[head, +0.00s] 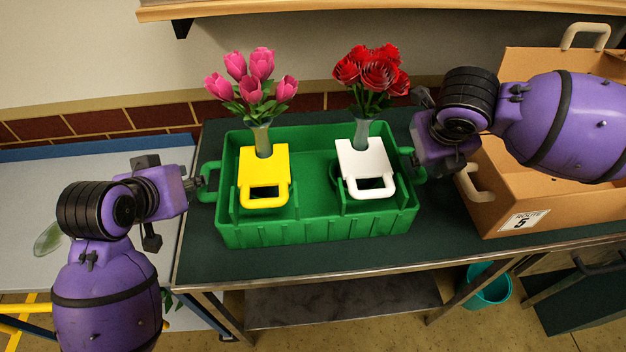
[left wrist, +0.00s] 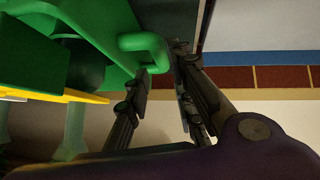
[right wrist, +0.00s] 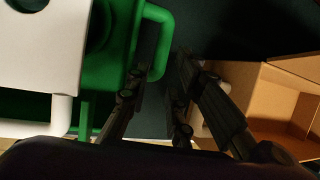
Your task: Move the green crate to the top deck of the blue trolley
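The green crate (head: 318,232) stands level on the dark green bench top, with a loop handle at each end. The blue trolley (head: 110,148) is to the left, its pale top deck partly behind my left arm. My left gripper (head: 193,188) is at the crate's left handle; in the left wrist view its open fingers lie on either side of the handle bar (left wrist: 143,42). My right gripper (head: 412,158) is at the right handle; in the right wrist view its fingers are apart, with the handle bar (right wrist: 163,48) between them. Firm contact cannot be seen.
In the crate are a yellow holder (head: 264,165) with pink tulips (head: 252,80) and a white holder (head: 362,160) with red flowers (head: 376,72). A cardboard box (head: 520,180) stands close on the right. A wall shelf (head: 250,8) is above. A teal bucket (head: 488,290) is below.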

